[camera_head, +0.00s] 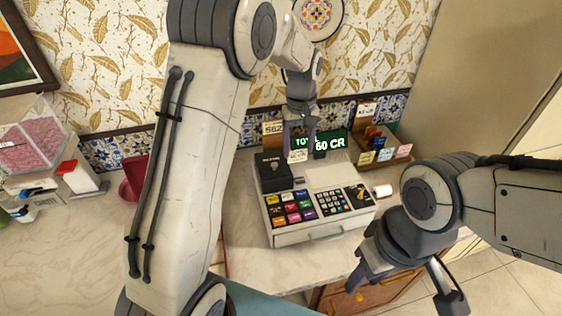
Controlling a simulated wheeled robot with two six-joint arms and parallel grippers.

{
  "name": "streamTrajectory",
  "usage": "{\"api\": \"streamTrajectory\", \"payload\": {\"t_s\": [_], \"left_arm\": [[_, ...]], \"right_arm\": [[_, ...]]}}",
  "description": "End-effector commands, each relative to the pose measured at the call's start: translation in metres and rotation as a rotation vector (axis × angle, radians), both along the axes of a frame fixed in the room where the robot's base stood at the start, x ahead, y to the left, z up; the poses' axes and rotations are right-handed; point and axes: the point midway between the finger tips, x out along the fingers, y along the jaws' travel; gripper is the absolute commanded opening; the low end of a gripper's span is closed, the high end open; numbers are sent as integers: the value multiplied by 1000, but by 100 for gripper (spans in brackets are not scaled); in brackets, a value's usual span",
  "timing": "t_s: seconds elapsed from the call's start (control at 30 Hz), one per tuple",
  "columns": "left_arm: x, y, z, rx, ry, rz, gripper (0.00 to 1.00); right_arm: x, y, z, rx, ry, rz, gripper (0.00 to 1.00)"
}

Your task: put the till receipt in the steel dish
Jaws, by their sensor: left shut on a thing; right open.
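The cash register (318,232) stands on the counter in the middle, with coloured keys and a green display. My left gripper (308,143) reaches down at the back of the register, in front of the display. It is shut on a small pale slip (298,156), which looks like the till receipt; the fingers partly cover it. My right gripper (405,290) is open and empty at the lower right, in front of the counter. I cannot make out the steel dish; my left arm hides part of the counter.
A wooden rack with coloured cards (385,155) stands right of the register, and a white roll (382,190) lies near its right side. A red object (133,176) and a card terminal (78,177) stand on the left. The left counter front is clear.

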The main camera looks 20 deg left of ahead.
Motion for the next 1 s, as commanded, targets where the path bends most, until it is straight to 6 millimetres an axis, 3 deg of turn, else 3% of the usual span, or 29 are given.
{"api": "streamTrajectory", "payload": {"t_s": [0.1, 0.33, 1.0], "left_arm": [[10, -25, 13, -1, -4, -3, 16], [20, -51, 32, 0, -1, -1, 16], [22, -56, 74, 0, 0, 1, 16]], "right_arm": [[0, 0, -10, 0, 0, 1, 40], [0, 0, -14, 0, 0, 1, 40], [0, 0, 22, 0, 0, 1, 40]]}}
